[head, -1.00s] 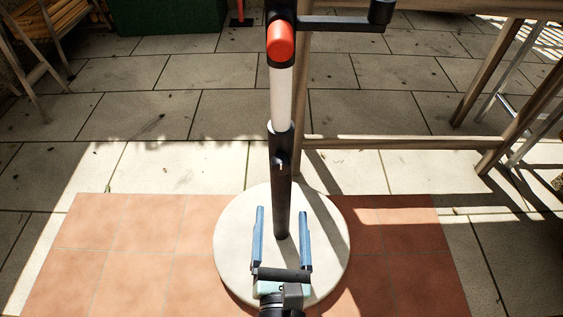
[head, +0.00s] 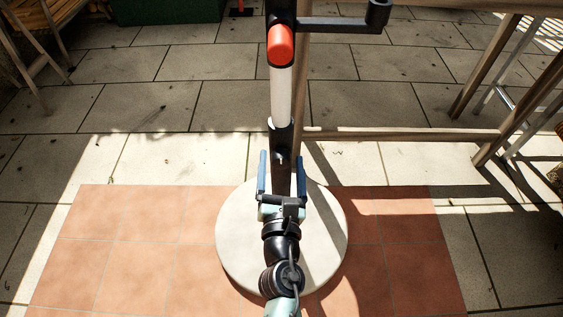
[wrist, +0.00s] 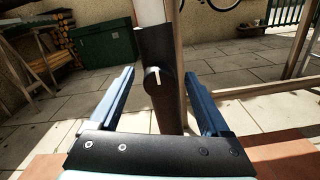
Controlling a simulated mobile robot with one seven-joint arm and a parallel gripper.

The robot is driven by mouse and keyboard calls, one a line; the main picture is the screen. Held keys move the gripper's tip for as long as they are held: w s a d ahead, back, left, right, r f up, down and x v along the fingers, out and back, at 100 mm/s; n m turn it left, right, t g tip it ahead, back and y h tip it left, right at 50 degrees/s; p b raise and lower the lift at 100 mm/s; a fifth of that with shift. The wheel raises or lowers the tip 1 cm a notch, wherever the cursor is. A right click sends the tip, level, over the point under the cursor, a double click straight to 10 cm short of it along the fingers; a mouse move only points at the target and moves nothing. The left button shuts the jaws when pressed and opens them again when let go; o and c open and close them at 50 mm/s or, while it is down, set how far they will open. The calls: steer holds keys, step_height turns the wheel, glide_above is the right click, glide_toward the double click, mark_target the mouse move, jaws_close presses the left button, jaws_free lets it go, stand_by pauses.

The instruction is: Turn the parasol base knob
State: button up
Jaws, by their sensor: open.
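The knob (wrist: 153,77) is a small round black piece with a white mark, on the front of the dark base tube (wrist: 164,118). It shows small in the head view (head: 281,158). The tube stands upright on a round pale base plate (head: 235,245). My gripper (head: 281,156) is open, with a blue finger on each side of the tube. In the wrist view (wrist: 159,73), the knob appears between the fingertips, with clear gaps on both sides. Nothing is held.
Above the tube are a white pole section (head: 281,95), an orange-red part (head: 281,45) and a black crank arm (head: 340,25). A wooden frame (head: 400,135) stands behind to the right. A dark green box (wrist: 103,50) is at the back left. Open paving lies left.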

jaws_close()
stand_by(0.3)
